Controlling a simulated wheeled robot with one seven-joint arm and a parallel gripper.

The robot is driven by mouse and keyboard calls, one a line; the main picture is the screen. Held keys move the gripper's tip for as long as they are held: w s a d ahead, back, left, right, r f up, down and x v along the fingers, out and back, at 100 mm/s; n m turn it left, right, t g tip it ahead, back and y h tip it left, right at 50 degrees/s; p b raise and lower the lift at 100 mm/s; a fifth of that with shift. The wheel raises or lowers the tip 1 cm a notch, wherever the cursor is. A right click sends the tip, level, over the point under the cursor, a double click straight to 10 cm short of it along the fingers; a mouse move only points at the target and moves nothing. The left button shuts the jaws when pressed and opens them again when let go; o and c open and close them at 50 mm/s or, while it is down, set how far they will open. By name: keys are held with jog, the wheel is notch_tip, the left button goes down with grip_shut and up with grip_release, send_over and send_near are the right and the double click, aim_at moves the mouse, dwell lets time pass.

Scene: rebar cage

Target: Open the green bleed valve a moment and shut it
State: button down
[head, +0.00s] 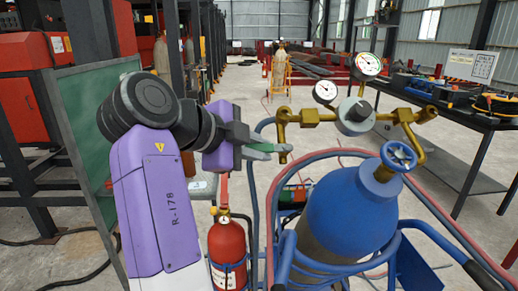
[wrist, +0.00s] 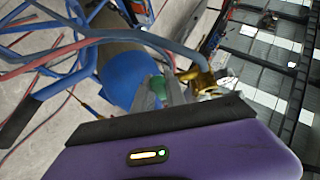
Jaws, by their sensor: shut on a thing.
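The green bleed valve handle (head: 266,147) sticks out left from the brass fitting at the left end of the brass manifold (head: 310,117). My gripper (head: 250,142) reaches it from the left and is shut on the handle. In the wrist view the green handle (wrist: 157,90) shows just beyond the dark finger (wrist: 160,119), with the brass fitting (wrist: 196,73) to its right. The finger hides part of the grip. How far the valve is turned I cannot tell.
A blue gas cylinder (head: 345,215) with a blue handwheel (head: 398,156) stands in a blue cart frame just right of my gripper. Two gauges (head: 367,65) top the manifold. Red and blue hoses loop nearby. A red extinguisher (head: 227,250) stands below; a table (head: 440,118) is at right.

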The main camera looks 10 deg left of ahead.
jog(key=c, duration=1.4)
grip_release()
jog(key=shift+o, duration=0.2)
jog(key=v, duration=0.7)
jog(key=shift+s+r, duration=0.15)
jog(key=shift+s, duration=0.15)
jog(key=shift+a, duration=0.2)
